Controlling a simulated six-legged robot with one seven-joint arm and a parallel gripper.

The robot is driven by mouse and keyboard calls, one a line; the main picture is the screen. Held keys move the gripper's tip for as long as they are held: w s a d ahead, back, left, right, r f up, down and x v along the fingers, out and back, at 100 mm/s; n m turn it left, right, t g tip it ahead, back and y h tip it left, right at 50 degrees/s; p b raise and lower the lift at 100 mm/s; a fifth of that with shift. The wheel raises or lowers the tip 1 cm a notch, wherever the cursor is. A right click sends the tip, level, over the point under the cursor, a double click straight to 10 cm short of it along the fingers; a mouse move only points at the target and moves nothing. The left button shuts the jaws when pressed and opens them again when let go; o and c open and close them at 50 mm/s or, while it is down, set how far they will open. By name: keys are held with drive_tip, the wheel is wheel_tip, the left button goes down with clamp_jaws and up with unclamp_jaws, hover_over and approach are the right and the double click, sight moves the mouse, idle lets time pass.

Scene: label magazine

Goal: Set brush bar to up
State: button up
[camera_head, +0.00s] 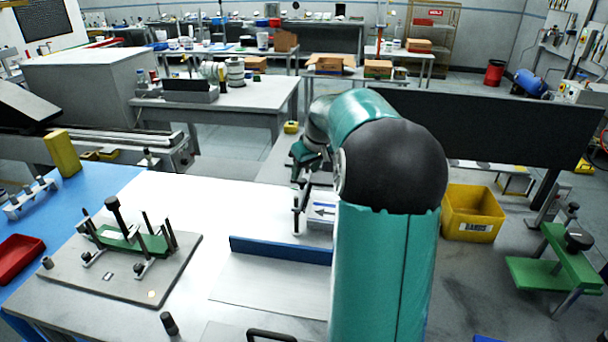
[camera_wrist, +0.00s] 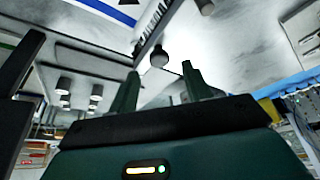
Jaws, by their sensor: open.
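My gripper (camera_wrist: 160,71) is open, with its two green fingers apart and nothing between them. In the wrist view a dark round knob (camera_wrist: 160,57) shows just beyond the gap between the fingertips; I cannot tell whether it touches them. A dark, toothed bar that looks like the brush bar (camera_wrist: 150,22) runs up from near this knob. In the head view my gripper (camera_head: 306,155) is small and partly hidden by my arm, above an upright dark bar (camera_head: 297,212) beside a white box with an arrow (camera_head: 321,211). The tilt of the brush bar is unclear.
A grey plate with a green fixture and posts (camera_head: 120,272) stands at the left of the white bench. A blue-edged guide (camera_head: 280,250) lies in front of the upright bar. A yellow bin (camera_head: 472,215) and a green stand (camera_head: 545,270) are at the right. My arm hides the bench's right part.

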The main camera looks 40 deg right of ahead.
drive_tip(key=v, duration=1)
drive_tip(key=shift+r, duration=0.35)
drive_tip(key=s+a, duration=0.3)
drive_tip(key=a, duration=0.8)
drive_tip(key=s+a, duration=0.2)
drive_tip(key=a, duration=1)
drive_tip(key=s+a+f, duration=0.3)
drive_tip(key=s+a, duration=0.3)
drive_tip(key=s+a+f+n+t, duration=0.1)
drive_tip(key=s+a+f, duration=0.2)
drive_tip(key=s+a, duration=0.4)
drive_tip(key=shift+s+f+y, duration=0.3)
drive_tip(key=shift+s+f, duration=0.05)
drive_tip(key=shift+f, duration=0.05)
drive_tip(key=shift+c, duration=0.2)
